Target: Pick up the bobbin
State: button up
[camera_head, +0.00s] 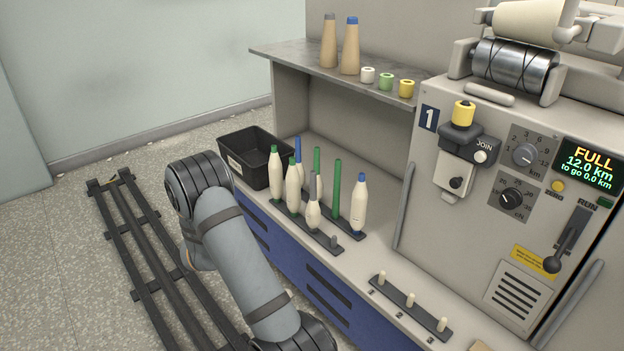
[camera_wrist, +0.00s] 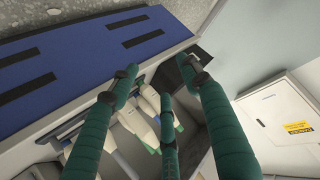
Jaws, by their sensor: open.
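Several cream-wound bobbins stand upright on the two dark peg rails (camera_head: 328,240) on the bench. Two have green tips, the left one (camera_head: 276,178) and one beside it (camera_head: 293,192). A shorter one has a grey tip (camera_head: 313,212), and one at the right has a blue tip (camera_head: 359,207). A blue-tipped one is partly hidden behind. The wrist view shows cream bobbins (camera_wrist: 142,122) beyond the fingers. My gripper (camera_wrist: 156,80) has its green fingers spread, with nothing held between them. In the head view the gripper itself is not visible.
Bare green tubes (camera_head: 337,190) stand among the bobbins. A black bin (camera_head: 254,152) is left of them. A short rail with numbered pegs (camera_head: 410,306) lies at the front right. The machine (camera_head: 500,215) rises at the right. A shelf (camera_head: 345,73) with cones overhangs the bench.

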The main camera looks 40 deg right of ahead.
jog(key=s+d+r+m+g+h+p, duration=0.1)
jog(key=s+d+r+h+p, duration=0.15)
jog(key=d, duration=0.25)
jog(key=s+d+r+m+h+p, duration=0.1)
jog(key=d+r+m+p, duration=0.1)
jog(key=d+r, duration=0.25)
jog(key=m+g+h+p, duration=0.2)
jog(key=g+h+p, duration=0.1)
jog(key=h+p, duration=0.1)
send_near(314, 189)
jog(key=w+r, duration=0.1)
jog(key=w, duration=0.1)
jog(key=x, duration=0.2)
jog(key=s+x, duration=0.1)
jog(key=x, duration=0.1)
jog(key=shift+w+d+f, duration=0.1)
jog(key=shift+d+f, duration=0.15)
jog(key=shift+d, duration=0.25)
jog(key=d, duration=0.1)
jog(key=d+f, duration=0.1)
jog(key=w+d+f+b, duration=0.1)
jog(key=d, duration=0.1)
jog(key=shift+d+f, duration=0.1)
jog(key=shift+f, duration=0.05)
jog(key=shift+w+d+f, duration=0.1)
jog(key=shift+w+d, duration=0.15)
jog(key=shift+d, duration=0.15)
jog(key=shift+c, duration=0.4)
grip_shut()
